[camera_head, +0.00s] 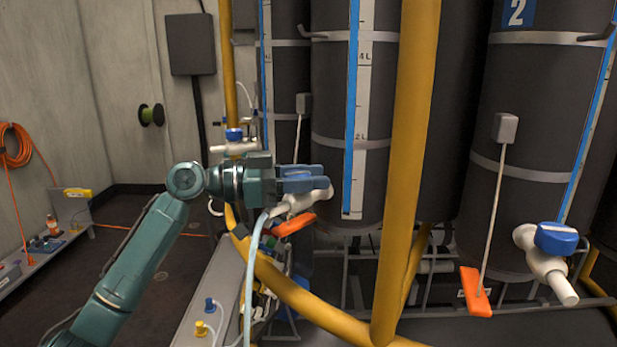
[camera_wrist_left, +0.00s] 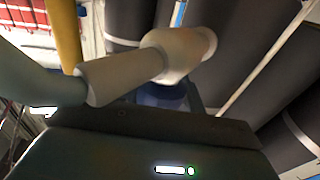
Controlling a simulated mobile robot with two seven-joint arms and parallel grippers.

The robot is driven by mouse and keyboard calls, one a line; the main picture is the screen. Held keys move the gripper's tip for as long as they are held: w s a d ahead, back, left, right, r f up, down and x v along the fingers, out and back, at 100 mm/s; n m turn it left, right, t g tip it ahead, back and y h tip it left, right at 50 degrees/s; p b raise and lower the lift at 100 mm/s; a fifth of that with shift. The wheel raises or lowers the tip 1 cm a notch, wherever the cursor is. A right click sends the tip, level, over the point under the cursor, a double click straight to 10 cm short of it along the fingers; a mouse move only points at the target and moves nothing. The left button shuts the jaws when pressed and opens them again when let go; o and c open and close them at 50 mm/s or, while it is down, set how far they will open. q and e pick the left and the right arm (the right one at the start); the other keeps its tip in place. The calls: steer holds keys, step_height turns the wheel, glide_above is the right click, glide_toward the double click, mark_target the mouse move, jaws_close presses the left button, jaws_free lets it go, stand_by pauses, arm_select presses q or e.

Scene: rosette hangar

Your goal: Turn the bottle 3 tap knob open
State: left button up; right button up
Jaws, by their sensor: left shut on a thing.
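The tap in front of me is a white pipe fitting (camera_head: 300,203) low on the middle dark bottle (camera_head: 330,110); that bottle's number is out of view. My left gripper (camera_head: 308,180) reaches in from the left, its blue fingers at the top of this tap. In the left wrist view the white tap body (camera_wrist_left: 160,58) crosses close in front, and the blue knob (camera_wrist_left: 162,96) shows beside it at my left gripper (camera_wrist_left: 165,108). The fingers are shut on the knob and hide most of it. How far the knob is turned cannot be told. My right gripper is out of view.
A yellow post (camera_head: 408,150) stands right of the middle bottle, and a yellow rail (camera_head: 300,297) runs below. The bottle labelled 2 (camera_head: 520,95) has a blue-knobbed tap (camera_head: 556,238) at the right. Another blue-knobbed tap (camera_head: 234,136) is behind my arm. Orange tags (camera_head: 476,292) hang on cords.

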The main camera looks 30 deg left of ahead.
arm_select(q)
steer(key=shift+r+n+t+y+p, duration=0.1)
steer(key=shift+n+t+y+p, duration=0.2)
steer(key=shift+n+t+y, duration=0.45)
steer(key=shift+w+a+r+n+t+y+p, duration=0.1)
steer(key=shift+n+t+y+p, duration=0.45)
steer(key=shift+t+y+p, duration=0.25)
steer(key=shift+n+t+p, duration=0.25)
steer(key=shift+n+p, duration=0.05)
steer(key=shift+p, duration=0.1)
steer(key=shift+a+n+t+y+p, duration=0.1)
steer(key=shift+n+t+y+p, duration=0.2)
steer(key=shift+y+p, duration=0.25)
steer(key=shift+w+y+p, duration=0.1)
steer(key=shift+y+p, duration=0.2)
steer(key=shift+n+t+y+p, duration=0.4)
steer(key=shift+n+p, duration=0.1)
steer(key=shift+p, duration=0.05)
steer(key=shift+a, duration=0.1)
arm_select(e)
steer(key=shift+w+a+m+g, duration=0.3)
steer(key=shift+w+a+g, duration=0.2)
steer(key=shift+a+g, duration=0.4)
arm_select(q)
steer(key=shift+f, duration=0.2)
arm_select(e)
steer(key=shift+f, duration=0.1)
